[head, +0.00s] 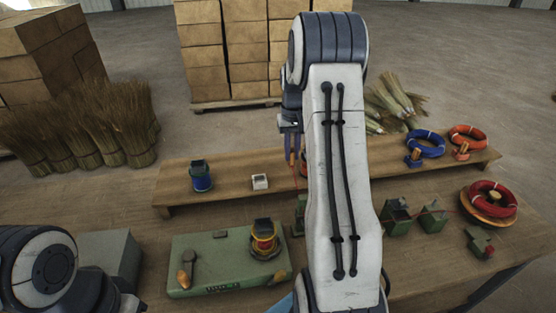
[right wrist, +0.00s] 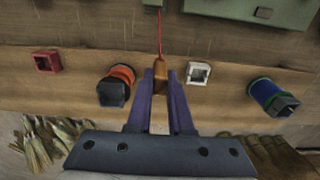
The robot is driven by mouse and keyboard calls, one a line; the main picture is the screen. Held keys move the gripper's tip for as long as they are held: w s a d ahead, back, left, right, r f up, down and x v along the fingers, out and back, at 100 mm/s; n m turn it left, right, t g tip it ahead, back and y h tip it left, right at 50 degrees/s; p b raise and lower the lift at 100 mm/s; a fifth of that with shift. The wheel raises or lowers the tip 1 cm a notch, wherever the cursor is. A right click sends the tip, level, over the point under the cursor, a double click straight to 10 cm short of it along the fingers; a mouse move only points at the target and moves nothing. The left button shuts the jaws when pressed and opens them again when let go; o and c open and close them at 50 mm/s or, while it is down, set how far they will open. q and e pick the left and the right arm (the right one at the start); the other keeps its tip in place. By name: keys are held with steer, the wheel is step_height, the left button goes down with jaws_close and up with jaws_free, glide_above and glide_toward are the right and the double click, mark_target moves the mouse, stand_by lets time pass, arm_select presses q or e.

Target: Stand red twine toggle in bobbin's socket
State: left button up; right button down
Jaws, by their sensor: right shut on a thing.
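My right gripper (right wrist: 160,85) is shut on a small orange-brown toggle (right wrist: 160,64), seen in the right wrist view. Red twine (right wrist: 160,30) runs from the toggle toward a green block. In the head view the right gripper (head: 291,158) shows beside my arm, over the raised plank; the toggle cannot be made out there. A yellow-and-red bobbin (head: 263,240) with a dark square top is on the green machine base. A blue bobbin (head: 201,176) and, in the right wrist view, an orange-red bobbin (right wrist: 116,84) stand on the plank. My left gripper is out of view.
A white square holder (head: 260,182) and a red one (right wrist: 47,62) sit on the plank (head: 225,180). The green base (head: 210,255) carries a crank. Blue (head: 426,144) and red (head: 490,200) coils and green blocks (head: 397,214) are at right. My arm hides the middle.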

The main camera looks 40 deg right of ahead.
steer(key=shift+s+d+r+p, duration=0.1)
steer(key=shift+s+r+p, duration=0.1)
steer(key=shift+r+p, duration=0.3)
steer(key=shift+s+d+r+p, duration=0.1)
steer(key=shift+s+r+p, duration=0.15)
steer(key=shift+r, duration=0.4)
steer(key=shift+s+a+f, duration=0.1)
steer(key=shift+a, duration=0.15)
steer(key=s+a+b, duration=0.1)
steer(key=s+a, duration=0.4)
steer(key=a, duration=0.3)
steer(key=s+a+b, duration=0.2)
steer(key=s+a, duration=0.3)
steer(key=a, duration=0.3)
steer(key=shift+a+f, duration=0.1)
steer(key=shift+f, duration=0.05)
steer(key=shift+w+a+f+b, duration=0.2)
steer(key=shift+f+b, duration=0.2)
steer(key=shift+f, duration=0.2)
steer(key=shift+w+a+f+b, duration=0.1)
steer(key=shift+w+f+b, duration=0.1)
steer(key=shift+f+b, duration=0.35)
steer(key=shift+w+a+f+b, duration=0.1)
steer(key=shift+w+f+b, duration=0.15)
steer(key=shift+f, duration=0.45)
steer(key=shift+f+b, duration=0.45)
steer(key=shift+f, duration=0.25)
